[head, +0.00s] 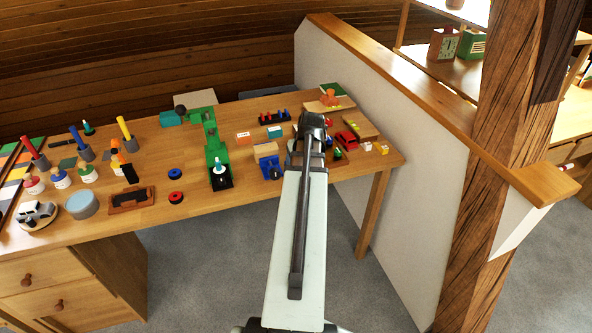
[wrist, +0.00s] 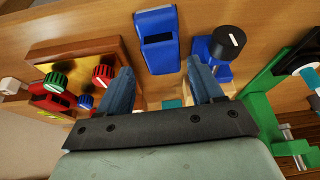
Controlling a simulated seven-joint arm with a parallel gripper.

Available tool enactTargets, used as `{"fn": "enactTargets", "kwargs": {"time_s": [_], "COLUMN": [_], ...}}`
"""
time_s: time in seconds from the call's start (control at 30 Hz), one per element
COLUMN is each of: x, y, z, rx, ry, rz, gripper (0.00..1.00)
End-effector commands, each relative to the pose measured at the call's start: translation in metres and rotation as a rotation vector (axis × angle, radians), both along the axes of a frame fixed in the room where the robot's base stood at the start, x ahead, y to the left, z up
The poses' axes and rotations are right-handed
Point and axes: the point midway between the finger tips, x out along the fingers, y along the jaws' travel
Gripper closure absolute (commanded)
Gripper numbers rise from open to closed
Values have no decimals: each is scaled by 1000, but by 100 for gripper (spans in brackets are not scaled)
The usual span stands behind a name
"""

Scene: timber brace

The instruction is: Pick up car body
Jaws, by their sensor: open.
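A small red car-shaped piece (head: 346,138) sits on the wooden board at the right end of the bench. In the wrist view a red body (wrist: 52,100) shows at the left, partly covered by round knobs, outside my jaws. My gripper (head: 312,124) is over the bench, left of the red piece. In the wrist view its two blue-grey fingers (wrist: 160,80) are apart with nothing between them. A blue hollow block (wrist: 157,40) lies beyond the fingertips; I cannot tell whether it is a car part.
A blue piece with a black knob (wrist: 225,50) stands beside the blue block. A green clamp-like fixture (head: 215,150) stands left of my gripper. Several small parts crowd the bench (head: 150,215). A white partition (head: 385,150) rises along its right end.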

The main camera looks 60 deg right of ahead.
Motion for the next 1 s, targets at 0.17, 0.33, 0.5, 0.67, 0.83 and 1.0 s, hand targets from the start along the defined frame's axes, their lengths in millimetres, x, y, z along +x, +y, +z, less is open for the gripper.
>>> {"fn": "enactTargets", "kwargs": {"time_s": [0.17, 0.33, 0.5, 0.67, 0.83, 1.0], "x": [2, 5, 12, 18, 19, 19], "y": [-1, -2, -6, -11, -12, -12], "z": [-5, -12, -28, -45, -52, -52], "rx": [0, 1, 2, 2, 0, 0], "ry": [0, 0, 1, 1, 0, 0], "rz": [0, 0, 0, 0, 0, 0], "gripper": [34, 34, 34, 34, 34, 34]}}
